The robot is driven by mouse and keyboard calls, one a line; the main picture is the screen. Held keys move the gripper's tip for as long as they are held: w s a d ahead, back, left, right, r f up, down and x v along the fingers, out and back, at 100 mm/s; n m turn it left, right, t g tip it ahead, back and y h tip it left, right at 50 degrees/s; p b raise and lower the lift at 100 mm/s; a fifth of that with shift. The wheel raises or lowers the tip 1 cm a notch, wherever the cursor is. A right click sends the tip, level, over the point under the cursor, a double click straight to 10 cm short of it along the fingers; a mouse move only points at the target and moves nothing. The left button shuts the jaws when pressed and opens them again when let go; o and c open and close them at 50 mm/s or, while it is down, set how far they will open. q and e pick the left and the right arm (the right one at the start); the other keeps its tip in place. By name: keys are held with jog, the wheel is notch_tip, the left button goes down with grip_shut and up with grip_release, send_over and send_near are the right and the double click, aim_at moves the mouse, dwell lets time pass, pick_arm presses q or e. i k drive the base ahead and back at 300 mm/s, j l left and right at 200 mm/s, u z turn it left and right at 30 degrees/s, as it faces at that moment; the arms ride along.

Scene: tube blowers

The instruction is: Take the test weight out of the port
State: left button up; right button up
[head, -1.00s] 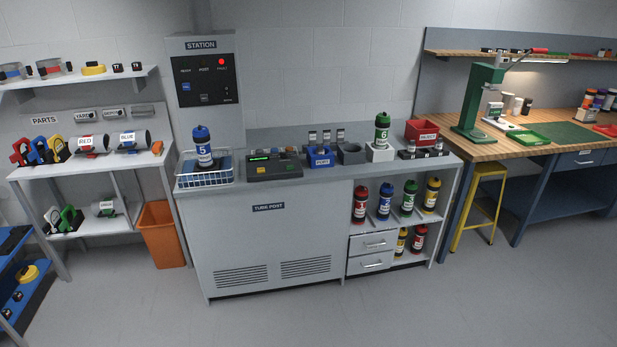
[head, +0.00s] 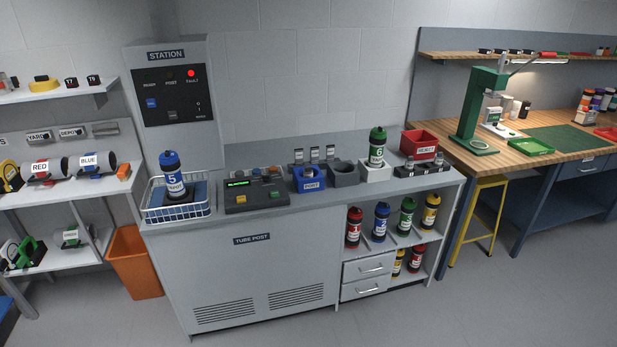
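A blue port block (head: 311,184) labelled PORT stands on the grey tube post counter. A small dark piece (head: 308,172) shows in its opening; I cannot tell for sure whether it is the test weight. Small grey-and-black pieces (head: 314,154) stand in a row just behind the port. More dark pieces with pale labels (head: 421,166) stand in a rack in front of the red REJECT bin. Neither of my grippers is in view.
A blue canister 5 (head: 173,174) stands in a wire basket (head: 178,211) at the counter's left. A scale-like console (head: 255,191), a dark ring holder (head: 343,173), green canister 6 (head: 376,148) and a red REJECT bin (head: 419,144) share the counter. The floor in front is clear.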

aim_at(307, 172)
jog(key=i+l+u, duration=0.1)
jog(key=u, duration=0.35)
jog(key=i+l+u, duration=0.1)
jog(key=u, duration=0.35)
jog(key=i+l+u, duration=0.1)
jog(key=u, duration=0.35)
